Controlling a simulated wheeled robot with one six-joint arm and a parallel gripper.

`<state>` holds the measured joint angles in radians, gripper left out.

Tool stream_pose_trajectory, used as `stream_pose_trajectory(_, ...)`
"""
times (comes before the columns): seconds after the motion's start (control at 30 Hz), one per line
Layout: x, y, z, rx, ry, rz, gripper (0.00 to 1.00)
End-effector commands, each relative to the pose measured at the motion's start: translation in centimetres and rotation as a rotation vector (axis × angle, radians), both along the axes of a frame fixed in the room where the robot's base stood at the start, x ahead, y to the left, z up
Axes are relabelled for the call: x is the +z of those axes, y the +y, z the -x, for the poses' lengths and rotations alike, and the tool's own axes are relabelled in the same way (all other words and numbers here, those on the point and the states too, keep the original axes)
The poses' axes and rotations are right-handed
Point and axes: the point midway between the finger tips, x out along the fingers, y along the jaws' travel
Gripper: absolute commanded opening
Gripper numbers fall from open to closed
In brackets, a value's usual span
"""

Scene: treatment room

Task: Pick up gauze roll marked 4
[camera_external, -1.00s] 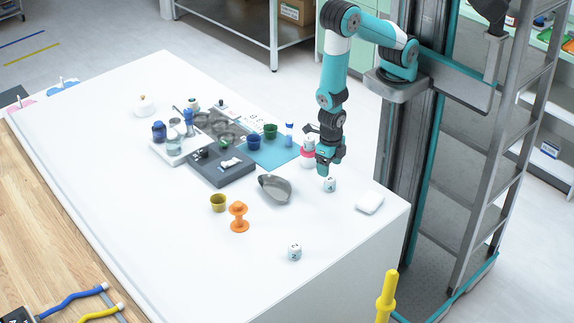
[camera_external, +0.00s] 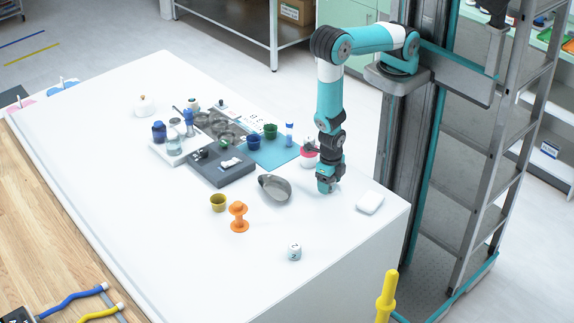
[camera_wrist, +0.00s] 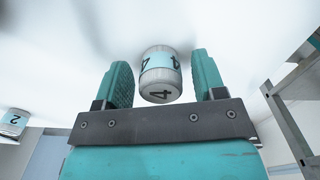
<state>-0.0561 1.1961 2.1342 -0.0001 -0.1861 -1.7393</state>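The gauze roll marked 4 (camera_wrist: 160,75) is a small white cylinder with a pale blue band. In the wrist view it stands between the two teal fingers of my gripper (camera_wrist: 162,62), with a narrow gap showing on each side. My gripper (camera_external: 326,187) is open and points down, low over the white table. In the external view the gripper hides this roll. A similar roll marked 2 (camera_external: 294,252) stands apart nearer the front edge; it also shows in the wrist view (camera_wrist: 13,122) at the far left.
On the white table (camera_external: 240,290), a grey kidney-shaped dish (camera_external: 274,188) lies left of my gripper and a white block (camera_external: 369,202) lies right. A pink-red item (camera_external: 309,161) is just behind. An orange spool (camera_external: 239,217) and a yellow cup (camera_external: 218,202) stand further left.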

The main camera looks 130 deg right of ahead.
Motion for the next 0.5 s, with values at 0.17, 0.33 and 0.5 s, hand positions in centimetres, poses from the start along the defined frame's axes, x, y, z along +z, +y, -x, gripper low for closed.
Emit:
stream_pose_trajectory(0.17,0.02,0.0,0.01,0.0,0.0,0.0,0.21)
stream_pose_trajectory(0.33,0.03,0.0,0.01,0.0,0.0,0.0,0.17)
stream_pose_trajectory(0.5,0.15,0.0,-0.02,0.0,0.0,0.0,0.17)
